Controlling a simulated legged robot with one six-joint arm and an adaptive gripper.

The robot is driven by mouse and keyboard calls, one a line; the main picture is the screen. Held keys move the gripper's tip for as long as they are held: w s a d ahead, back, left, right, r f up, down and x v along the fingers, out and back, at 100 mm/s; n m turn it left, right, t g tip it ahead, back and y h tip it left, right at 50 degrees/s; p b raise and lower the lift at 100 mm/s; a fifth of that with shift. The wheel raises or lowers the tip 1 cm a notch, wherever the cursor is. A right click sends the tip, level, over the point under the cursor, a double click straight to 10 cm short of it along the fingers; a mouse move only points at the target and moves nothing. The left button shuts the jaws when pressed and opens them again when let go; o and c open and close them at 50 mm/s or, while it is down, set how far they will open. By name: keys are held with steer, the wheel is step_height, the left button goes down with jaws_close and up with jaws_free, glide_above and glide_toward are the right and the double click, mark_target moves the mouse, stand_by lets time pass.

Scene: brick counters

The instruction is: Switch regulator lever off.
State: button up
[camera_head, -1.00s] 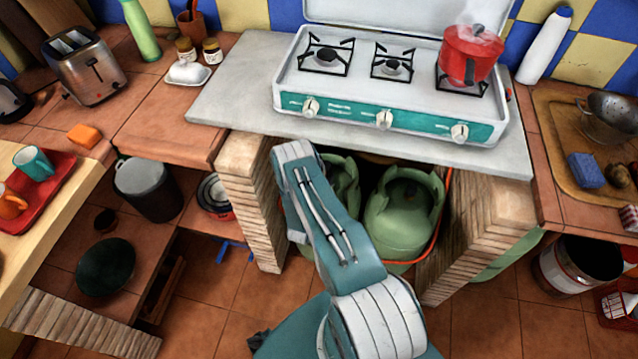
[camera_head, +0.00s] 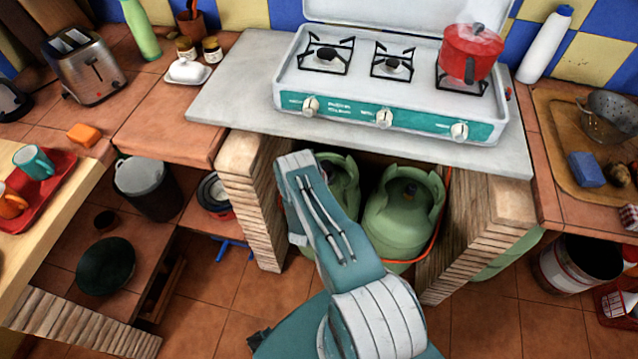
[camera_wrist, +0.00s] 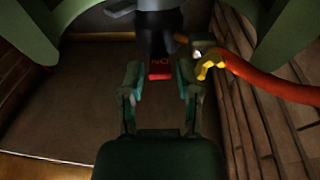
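The red regulator lever (camera_wrist: 160,69), with white lettering that reads upside down as "ON", shows in the wrist view below a dark regulator body (camera_wrist: 158,35). My gripper (camera_wrist: 160,88) has its two fingers apart, one on each side of the lever. The lever's end lies between the fingertips, with gaps visible; I cannot tell if either finger touches it. A brass-yellow fitting (camera_wrist: 210,63) with an orange-red hose (camera_wrist: 270,85) leaves the regulator to the right. In the head view, green gas cylinders (camera_head: 395,222) stand under the counter; my gripper is hidden there behind my arm.
The cylinder's green collar (camera_wrist: 290,40) curves around the regulator on both sides. Brick pillars (camera_head: 250,195) flank the opening under the grey slab (camera_head: 235,95). A stove (camera_head: 400,85) with a steaming red pot (camera_head: 470,55) stands above.

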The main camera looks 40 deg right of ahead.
steer(key=v, duration=1.2)
steer(key=shift+f, duration=0.2)
